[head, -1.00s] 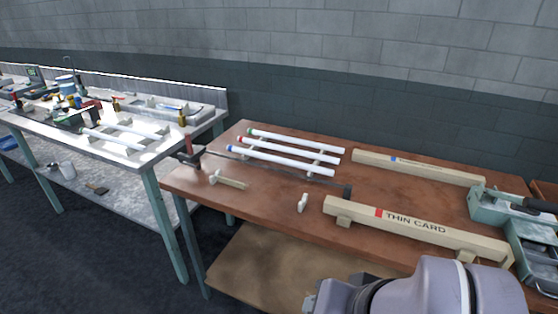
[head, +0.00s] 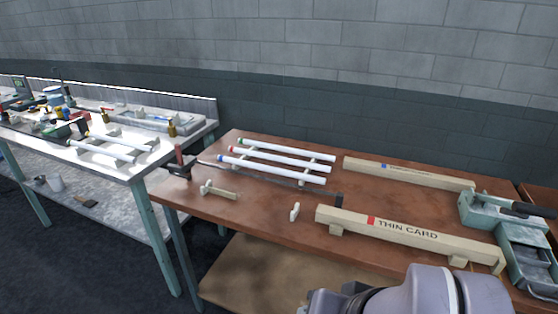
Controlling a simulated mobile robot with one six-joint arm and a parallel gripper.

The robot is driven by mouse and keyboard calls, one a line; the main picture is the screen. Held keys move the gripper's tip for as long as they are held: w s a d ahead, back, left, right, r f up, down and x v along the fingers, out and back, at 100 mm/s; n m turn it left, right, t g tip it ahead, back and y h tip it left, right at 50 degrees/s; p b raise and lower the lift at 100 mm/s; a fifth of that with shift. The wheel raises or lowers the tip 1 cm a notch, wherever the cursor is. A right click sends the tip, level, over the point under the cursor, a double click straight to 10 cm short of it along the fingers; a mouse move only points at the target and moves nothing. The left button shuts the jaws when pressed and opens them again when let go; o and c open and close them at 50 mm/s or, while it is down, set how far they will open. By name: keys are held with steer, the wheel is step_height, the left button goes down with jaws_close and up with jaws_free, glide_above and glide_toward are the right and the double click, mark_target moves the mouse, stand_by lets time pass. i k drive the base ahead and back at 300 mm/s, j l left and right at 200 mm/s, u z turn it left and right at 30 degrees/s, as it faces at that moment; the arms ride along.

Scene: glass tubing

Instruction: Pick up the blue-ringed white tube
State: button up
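The tubes rest across pale supports. Part of my arm shows at the bottom right, well apart from the tubes. My gripper's fingers cannot be made out.
A green metal device (head: 500,212) stands at the right. A red-handled clamp (head: 180,162) is at the left edge. A cluttered bench (head: 135,172) stands left.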

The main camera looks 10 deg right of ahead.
mark_target(295, 176)
steer(key=i+j+z, duration=0.35)
steer(key=i+j, duration=0.15)
steer(key=i+j+z, duration=0.15)
steer(key=j, duration=0.25)
steer(key=i+j+z, duration=0.15)
steer(key=j, duration=0.25)
steer(key=i+j+z, duration=0.35)
steer(key=j, duration=0.45)
steer(key=i, duration=0.05)
